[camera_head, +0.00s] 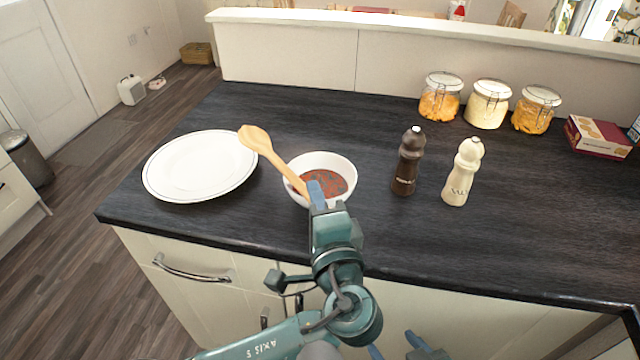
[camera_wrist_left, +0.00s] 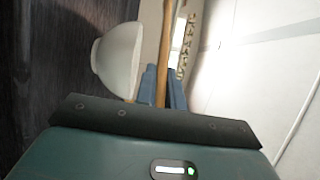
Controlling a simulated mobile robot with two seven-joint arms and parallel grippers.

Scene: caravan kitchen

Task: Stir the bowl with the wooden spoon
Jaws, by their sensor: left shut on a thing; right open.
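The white bowl (camera_head: 345,157) sits near the counter's front edge with reddish-brown contents in it. It also shows tilted in the left wrist view (camera_wrist_left: 121,60). My left gripper (camera_head: 316,190) is at the bowl's front rim, shut on the handle of the wooden spoon (camera_head: 268,151). The spoon slants up and left across the bowl's left side, its wide head raised beyond the rim near the plate. In the left wrist view the wooden spoon (camera_wrist_left: 168,50) runs between the blue fingers. My right gripper (camera_head: 394,346) is open and empty, low in front of the cabinets, partly cut off.
A white plate (camera_head: 200,166) lies left of the bowl. A dark pepper mill (camera_head: 407,165) and a cream salt mill (camera_head: 463,172) stand to the right. Several glass jars (camera_head: 488,104) and a red box (camera_head: 598,138) stand farther back. The counter behind the bowl is clear.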

